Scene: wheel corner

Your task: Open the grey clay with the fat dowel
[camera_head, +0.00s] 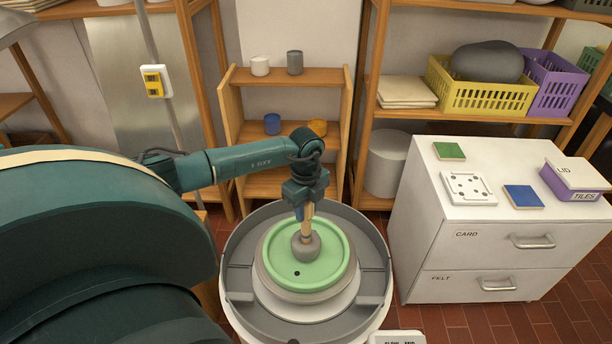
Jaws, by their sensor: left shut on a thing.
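The grey clay (306,247) is a small rounded lump on the light green disc (337,262) at the middle of the wheel. The wheel sits inside a grey round splash pan (240,252). My left gripper (303,207) is above the clay, pointing down, shut on the tan wooden dowel (307,226). The dowel stands about upright, and its lower end meets the top of the clay. I cannot tell how far it goes in. My right gripper is out of view.
A white drawer cabinet (477,281) stands to the right, with tiles and a purple tile box (570,186) on top. A wooden shelf (290,78) with several cups stands behind the wheel. A yellow basket (480,98) sits on the right rack.

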